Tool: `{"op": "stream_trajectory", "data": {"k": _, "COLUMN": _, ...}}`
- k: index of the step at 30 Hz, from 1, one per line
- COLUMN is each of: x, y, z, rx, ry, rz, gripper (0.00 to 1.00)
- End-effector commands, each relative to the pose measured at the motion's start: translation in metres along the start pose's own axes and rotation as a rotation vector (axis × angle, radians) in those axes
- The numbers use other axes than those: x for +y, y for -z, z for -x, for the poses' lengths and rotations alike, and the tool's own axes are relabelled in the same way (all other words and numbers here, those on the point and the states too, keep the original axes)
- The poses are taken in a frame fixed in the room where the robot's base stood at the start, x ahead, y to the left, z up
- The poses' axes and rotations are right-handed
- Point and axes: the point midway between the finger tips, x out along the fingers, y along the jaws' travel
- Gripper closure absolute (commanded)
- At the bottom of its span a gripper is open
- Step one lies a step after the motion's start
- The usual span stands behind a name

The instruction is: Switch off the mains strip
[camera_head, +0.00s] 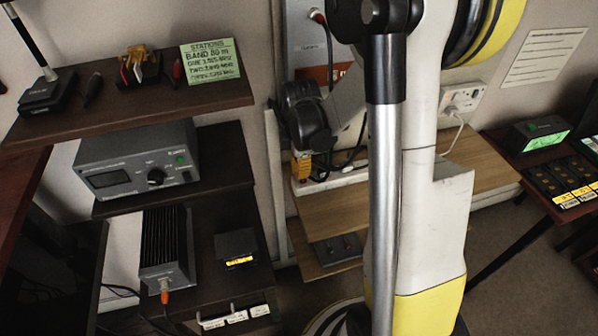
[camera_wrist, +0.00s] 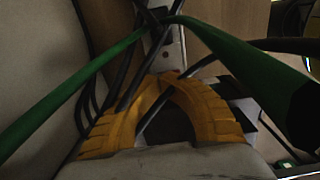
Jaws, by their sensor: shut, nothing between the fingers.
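The mains strip (camera_head: 345,179) is a long white bar on the upper wooden shelf in the head view, partly hidden behind my arm. A pale piece that looks like part of it (camera_wrist: 174,50) shows just beyond my fingertips in the wrist view. Its switch cannot be made out. My gripper (camera_head: 301,178) points down at the strip's left end in the head view. In the wrist view, the orange fingers of my gripper (camera_wrist: 170,76) meet at their tips, shut and empty. I cannot tell whether they touch the strip.
Black cables (camera_wrist: 130,75) and green bands (camera_wrist: 85,85) cross close around the fingers in the wrist view. A wall socket (camera_head: 462,98) with a white lead is at right. A grey tuner box (camera_head: 130,160) and a finned black unit (camera_head: 165,245) stand on shelves at left.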

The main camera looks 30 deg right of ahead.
Motion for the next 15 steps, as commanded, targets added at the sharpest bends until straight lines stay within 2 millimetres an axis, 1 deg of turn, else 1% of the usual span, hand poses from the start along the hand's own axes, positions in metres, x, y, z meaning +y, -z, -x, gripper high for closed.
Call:
{"op": "stream_trajectory", "data": {"k": 6, "x": -0.0095, "y": 0.0, "z": 0.0052, "rx": 0.0, "ry": 0.002, "rz": 0.0, "gripper": 1.0}}
{"op": "stream_trajectory", "data": {"k": 15, "x": -0.0102, "y": 0.0, "z": 0.0054, "rx": 0.0, "ry": 0.002, "rz": 0.0, "gripper": 1.0}}
